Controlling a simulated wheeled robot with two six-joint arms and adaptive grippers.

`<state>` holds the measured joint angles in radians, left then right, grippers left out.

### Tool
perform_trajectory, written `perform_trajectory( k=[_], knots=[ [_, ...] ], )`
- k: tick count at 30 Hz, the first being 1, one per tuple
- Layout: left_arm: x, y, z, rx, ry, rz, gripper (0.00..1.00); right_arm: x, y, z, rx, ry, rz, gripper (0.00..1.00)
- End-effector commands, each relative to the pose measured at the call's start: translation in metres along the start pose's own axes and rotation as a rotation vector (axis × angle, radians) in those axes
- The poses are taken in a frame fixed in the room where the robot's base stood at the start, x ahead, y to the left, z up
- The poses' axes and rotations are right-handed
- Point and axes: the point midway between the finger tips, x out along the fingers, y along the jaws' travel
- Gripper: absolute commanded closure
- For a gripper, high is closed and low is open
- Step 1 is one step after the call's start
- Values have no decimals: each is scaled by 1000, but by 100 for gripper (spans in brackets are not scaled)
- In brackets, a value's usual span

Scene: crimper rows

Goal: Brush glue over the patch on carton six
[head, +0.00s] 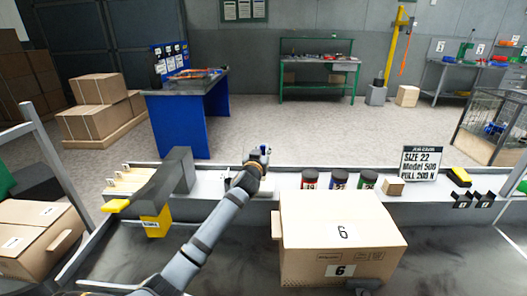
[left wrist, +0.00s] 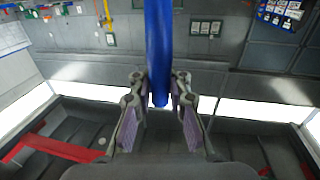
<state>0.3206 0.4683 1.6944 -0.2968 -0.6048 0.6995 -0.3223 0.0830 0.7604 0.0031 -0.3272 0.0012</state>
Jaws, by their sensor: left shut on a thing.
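Carton six (head: 300,246) is a closed brown box on the dark bench at front right. A white patch marked 6 (head: 343,232) lies on its top, and a second 6 label (head: 339,270) is on its front. My left gripper (head: 262,158) is up over the back ledge, left of and beyond the carton. In the left wrist view it is shut on a blue rod-like handle (left wrist: 158,50), which stands between the two finger pads. I cannot see bristles, so I cannot tell that it is the brush.
Three dark jars with red (head: 309,180), blue (head: 339,180) and green (head: 368,180) labels stand on the ledge behind the carton. Beside them are a small brown block (head: 393,187) and a sign (head: 421,163). A grey post with a yellow block (head: 156,222) stands left of my arm.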

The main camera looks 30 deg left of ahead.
Motion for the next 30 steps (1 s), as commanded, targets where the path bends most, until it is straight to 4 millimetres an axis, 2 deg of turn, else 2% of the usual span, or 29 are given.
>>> perform_trajectory(
  k=[1,12,30],
  knots=[
    [0,0,-10,0,1,0,100,-9,1,-1,0,0,0,100],
    [-1,0,-42,2,2,0,100,-35,3,-4,0,0,0,100],
    [-1,0,-41,1,3,0,100,-34,3,-4,0,0,0,100]
  ],
)
